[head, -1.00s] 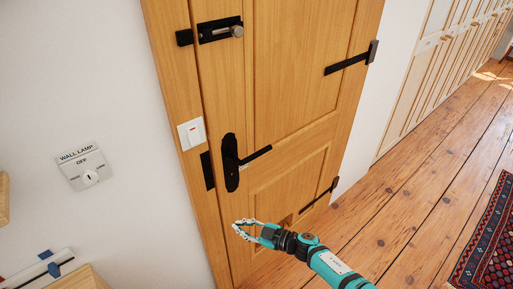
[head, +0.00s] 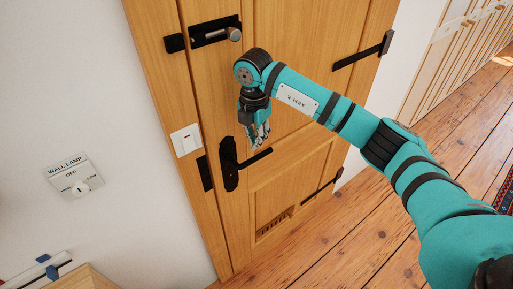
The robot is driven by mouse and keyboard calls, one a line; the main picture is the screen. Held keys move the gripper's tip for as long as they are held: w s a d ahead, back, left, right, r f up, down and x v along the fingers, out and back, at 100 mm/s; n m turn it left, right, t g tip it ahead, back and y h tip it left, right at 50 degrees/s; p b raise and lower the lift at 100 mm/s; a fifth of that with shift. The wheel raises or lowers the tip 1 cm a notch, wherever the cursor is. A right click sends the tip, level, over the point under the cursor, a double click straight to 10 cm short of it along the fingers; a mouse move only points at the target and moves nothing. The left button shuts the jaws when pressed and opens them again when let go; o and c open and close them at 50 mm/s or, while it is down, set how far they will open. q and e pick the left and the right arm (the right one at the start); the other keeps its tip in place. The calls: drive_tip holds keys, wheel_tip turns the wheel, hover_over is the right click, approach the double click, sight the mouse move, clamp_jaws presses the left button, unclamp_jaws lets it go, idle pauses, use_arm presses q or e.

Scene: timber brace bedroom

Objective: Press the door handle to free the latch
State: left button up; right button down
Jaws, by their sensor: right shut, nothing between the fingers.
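The wooden door (head: 290,60) is shut in its frame. Its black door handle (head: 229,172) has a tall backplate, and the lever sticks out to the right, tilted slightly up in the picture. My right gripper (head: 259,142) points down with its fingers closed and empty, just above the lever's outer half. I cannot tell whether the fingertips touch the lever. My teal right arm comes in from the lower right and crosses in front of the door. My left gripper is out of view.
A black slide bolt (head: 214,32) sits above the handle, with a gap to its keeper (head: 174,43). A white light switch (head: 186,140) and a wall lamp dial (head: 76,180) are at left. Black hinges (head: 362,51) are on the door's right. Bare floor (head: 350,235) lies below.

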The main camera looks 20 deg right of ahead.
sight(260, 154)
drive_tip(key=shift+w+d+r+h, duration=0.15)
drive_tip(key=shift+d+r+h, duration=0.15)
drive_tip(key=shift+d+r, duration=0.25)
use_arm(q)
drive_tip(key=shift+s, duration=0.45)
use_arm(e)
drive_tip(key=shift+w+a, duration=0.1)
drive_tip(key=shift+f, duration=0.1)
use_arm(q)
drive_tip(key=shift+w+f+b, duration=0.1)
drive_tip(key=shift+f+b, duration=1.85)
drive_tip(key=shift+b, duration=0.05)
use_arm(e)
drive_tip(key=shift+w+d+f, duration=0.1)
drive_tip(key=shift+d+f, duration=0.05)
drive_tip(key=shift+f, duration=1.55)
drive_tip(key=shift+w+d+f, duration=0.1)
drive_tip(key=shift+d+f, duration=0.05)
drive_tip(key=shift+f, duration=1.55)
